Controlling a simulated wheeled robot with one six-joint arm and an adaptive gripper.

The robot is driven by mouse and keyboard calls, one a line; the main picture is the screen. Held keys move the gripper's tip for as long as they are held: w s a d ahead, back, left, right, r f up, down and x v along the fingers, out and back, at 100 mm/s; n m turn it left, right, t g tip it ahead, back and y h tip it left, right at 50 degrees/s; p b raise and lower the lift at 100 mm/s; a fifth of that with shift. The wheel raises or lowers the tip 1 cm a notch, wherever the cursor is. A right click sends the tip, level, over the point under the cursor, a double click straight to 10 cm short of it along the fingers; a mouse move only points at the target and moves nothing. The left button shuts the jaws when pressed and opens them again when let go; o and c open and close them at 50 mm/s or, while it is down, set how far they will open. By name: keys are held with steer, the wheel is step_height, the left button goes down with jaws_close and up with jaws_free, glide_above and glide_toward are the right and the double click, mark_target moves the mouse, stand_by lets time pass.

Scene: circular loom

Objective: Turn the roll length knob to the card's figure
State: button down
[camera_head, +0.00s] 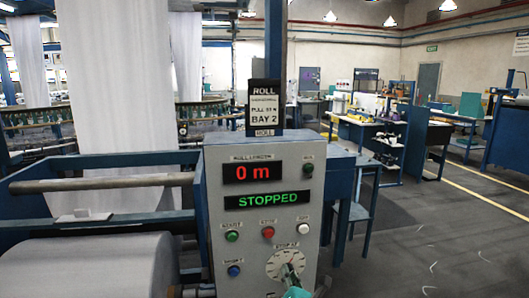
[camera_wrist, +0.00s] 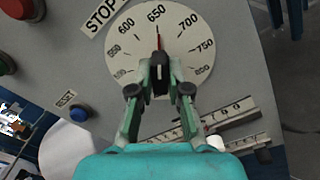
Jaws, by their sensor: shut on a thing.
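The roll length knob (camera_wrist: 160,82) is dark, with a red pointer line (camera_wrist: 158,43), at the middle of a round cream dial (camera_wrist: 190,62) marked from about 550 to 800. The pointer stands close to 650. My gripper (camera_wrist: 160,70) is shut on the knob, one fingertip on each side. In the head view the dial (camera_head: 276,262) is low on the grey control panel (camera_head: 216,215), partly covered by my gripper (camera_head: 292,284). The card (camera_head: 264,106) is on the blue post above the panel. It reads "ROLL", "PULL" and "BAY 2"; its figure is too small to read surely.
The panel has a red "0 m" display (camera_head: 248,172), a green "STOPPED" display (camera_head: 266,199), and green (camera_head: 232,236), red (camera_head: 267,232), white (camera_head: 302,227) and blue (camera_head: 234,271) buttons. A white fabric roll (camera_head: 90,268) lies left. Open floor (camera_head: 440,250) is on the right.

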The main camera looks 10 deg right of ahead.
steer(key=c, duration=1.1)
jaws_free()
steer(key=shift+s, duration=3.55)
